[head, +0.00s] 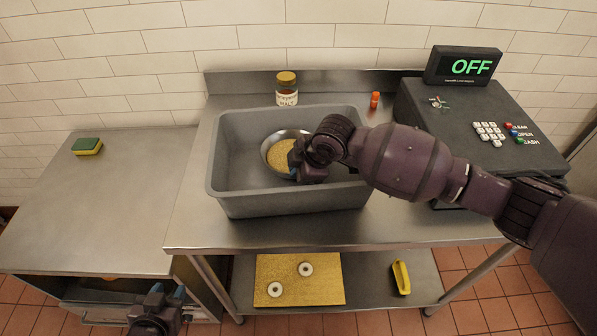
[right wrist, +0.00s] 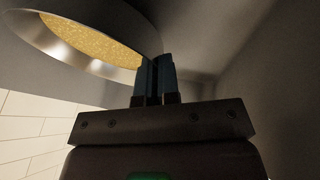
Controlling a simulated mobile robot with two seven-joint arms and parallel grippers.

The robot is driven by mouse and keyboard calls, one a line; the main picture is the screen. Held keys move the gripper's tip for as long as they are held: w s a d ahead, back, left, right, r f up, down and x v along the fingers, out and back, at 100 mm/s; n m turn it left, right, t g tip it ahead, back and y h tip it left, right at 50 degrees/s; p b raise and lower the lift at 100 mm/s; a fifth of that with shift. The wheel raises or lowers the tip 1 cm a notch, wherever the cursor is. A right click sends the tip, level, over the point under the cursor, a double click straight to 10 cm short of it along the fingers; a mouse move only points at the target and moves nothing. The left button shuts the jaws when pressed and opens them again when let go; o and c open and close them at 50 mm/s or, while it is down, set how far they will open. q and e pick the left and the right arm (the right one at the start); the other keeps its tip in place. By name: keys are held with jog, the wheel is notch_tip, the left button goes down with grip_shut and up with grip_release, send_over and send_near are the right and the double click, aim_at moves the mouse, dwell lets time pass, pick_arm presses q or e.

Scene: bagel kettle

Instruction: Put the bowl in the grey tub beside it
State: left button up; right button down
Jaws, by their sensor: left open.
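The metal bowl (head: 268,154), with a grainy yellow filling, shows within the outline of the grey tub (head: 270,205). The tub sits on the steel table. I cannot tell whether the bowl rests on the tub's floor or hangs above it. My right gripper (head: 296,172) is at the bowl's right side, over the tub. In the right wrist view its fingers (right wrist: 155,75) are close together at the bowl's rim (right wrist: 120,72), and look shut on it. The bowl's right side is partly hidden by my right gripper. My left gripper (head: 168,298) is open and empty, low at the lower left.
A labelled jar (head: 286,90) and a small orange bottle (head: 374,101) stand behind the tub. A dark cash register (head: 470,110) with an OFF display is at right. A sponge (head: 87,146) lies on the left counter, otherwise clear.

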jog(key=shift+f, duration=0.35)
jog(key=shift+f, duration=0.1)
jog(key=c, duration=1.4)
grip_release()
jog(key=shift+f, duration=0.1)
jog(key=shift+o, duration=0.2)
jog(key=v, duration=1.2)
